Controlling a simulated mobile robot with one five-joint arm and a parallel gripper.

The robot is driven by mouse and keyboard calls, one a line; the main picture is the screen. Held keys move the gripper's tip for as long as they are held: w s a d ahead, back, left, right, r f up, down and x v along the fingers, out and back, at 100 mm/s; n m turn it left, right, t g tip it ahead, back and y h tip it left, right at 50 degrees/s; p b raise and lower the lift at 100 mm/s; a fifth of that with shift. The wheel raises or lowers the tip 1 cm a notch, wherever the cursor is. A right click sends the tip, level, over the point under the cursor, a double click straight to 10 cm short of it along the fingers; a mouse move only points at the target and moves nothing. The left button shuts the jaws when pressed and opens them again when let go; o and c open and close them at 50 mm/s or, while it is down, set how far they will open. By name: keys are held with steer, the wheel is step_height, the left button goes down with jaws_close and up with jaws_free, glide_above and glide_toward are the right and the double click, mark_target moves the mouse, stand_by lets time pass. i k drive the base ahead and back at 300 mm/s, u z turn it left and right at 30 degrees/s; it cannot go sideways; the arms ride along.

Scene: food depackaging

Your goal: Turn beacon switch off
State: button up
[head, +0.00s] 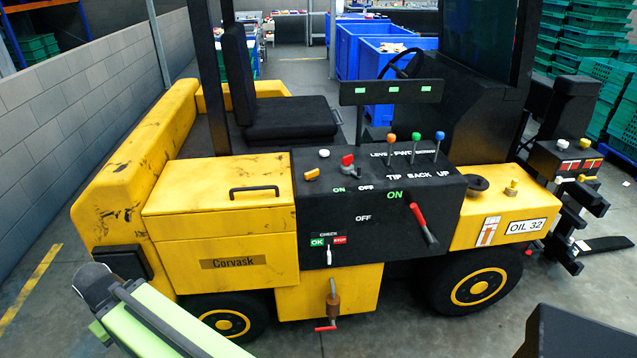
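A black control panel (375,235) is set in the side of a yellow forklift. On its top are an orange knob (311,174), a white button (323,153) and a red-handled switch (347,163), with white and green ON and OFF lettering beside them. No beacon label is readable, so I cannot tell which control is the beacon switch or its setting. A red lever (420,222) slants on the front face below a green ON. My green arm enters at lower left, apart from the panel; my gripper's fingers do not show.
Three levers with orange, blue and green knobs (415,136) stand at the panel's right rear. A black seat (290,118) is behind the panel. A crank handle (332,300) hangs low in front. Grey floor (50,250) lies open at left, beside a block wall (90,90).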

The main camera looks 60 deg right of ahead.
mark_target(312, 177)
steer(key=z, duration=0.25)
steer(key=i, duration=0.7)
steer(key=u, duration=0.25)
steer(key=k, duration=0.75)
steer(key=z, duration=0.15)
steer(key=i, duration=0.95)
steer(key=u, duration=0.05)
